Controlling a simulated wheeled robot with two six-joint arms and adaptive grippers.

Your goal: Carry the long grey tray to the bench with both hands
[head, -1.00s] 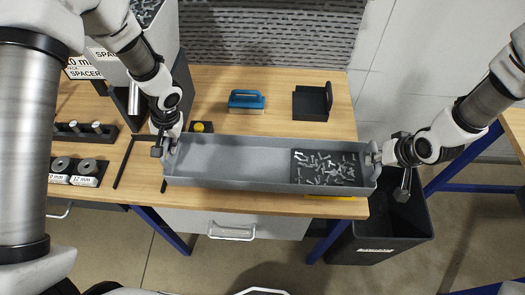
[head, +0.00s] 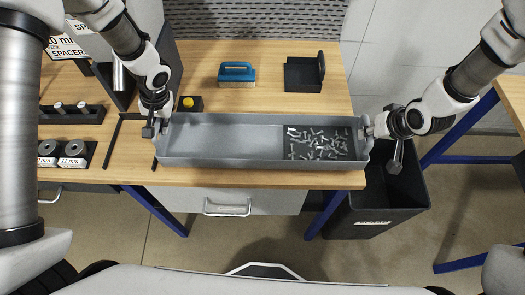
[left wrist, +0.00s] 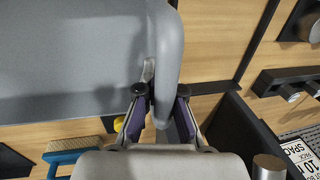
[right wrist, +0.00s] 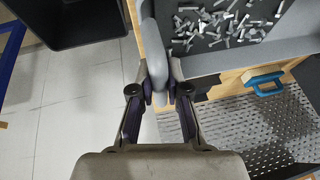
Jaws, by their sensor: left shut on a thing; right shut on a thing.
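The long grey tray (head: 225,137) lies level over the front part of the wooden bench (head: 255,105); whether it touches the bench top I cannot tell. Its right part holds a dark section with many loose metal screws (head: 318,145); the left part is empty. My left gripper (head: 157,118) is shut on the tray's left end handle, and the left wrist view shows the fingers (left wrist: 162,95) around that grey bar. My right gripper (head: 374,127) is shut on the right end handle, seen between the fingers in the right wrist view (right wrist: 159,92).
Behind the tray are a blue-handled brush (head: 237,73), a black holder (head: 303,73) and a yellow button on a black box (head: 189,103). Spacer racks (head: 68,153) stand at left. A black bin (head: 375,215) stands on the floor at right.

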